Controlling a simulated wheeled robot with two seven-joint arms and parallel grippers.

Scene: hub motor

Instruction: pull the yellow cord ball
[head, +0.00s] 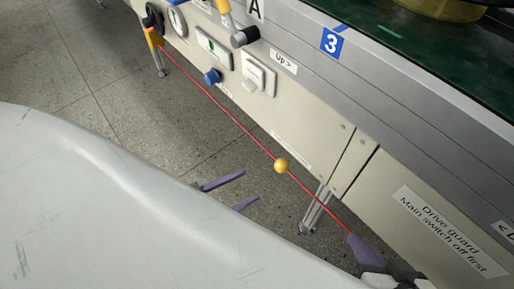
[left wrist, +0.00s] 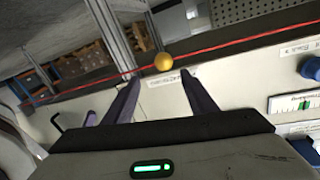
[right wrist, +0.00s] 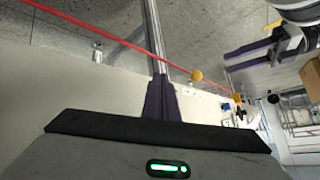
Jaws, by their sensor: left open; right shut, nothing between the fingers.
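The yellow cord ball (head: 282,166) sits on a taut red cord (head: 225,112) that runs along the front of the machine. My left gripper (head: 251,185) is open and empty, to the left of the ball, fingers pointing toward it. In the left wrist view the ball (left wrist: 164,61) shows just past the gap between the fingertips (left wrist: 162,76), not held. My right gripper (head: 353,238) is shut and empty at lower right, by the cord in the picture. In the right wrist view its shut fingers (right wrist: 160,80) stand left of the ball (right wrist: 196,75); whether they touch the cord is unclear.
The machine's side panel (head: 310,125) carries a blue knob (head: 212,76), switches and a gauge (head: 177,21). A yellow cord end piece (head: 154,38) is at upper left. A metal leg (head: 317,210) stands below the cord. The floor (head: 80,70) is clear at left.

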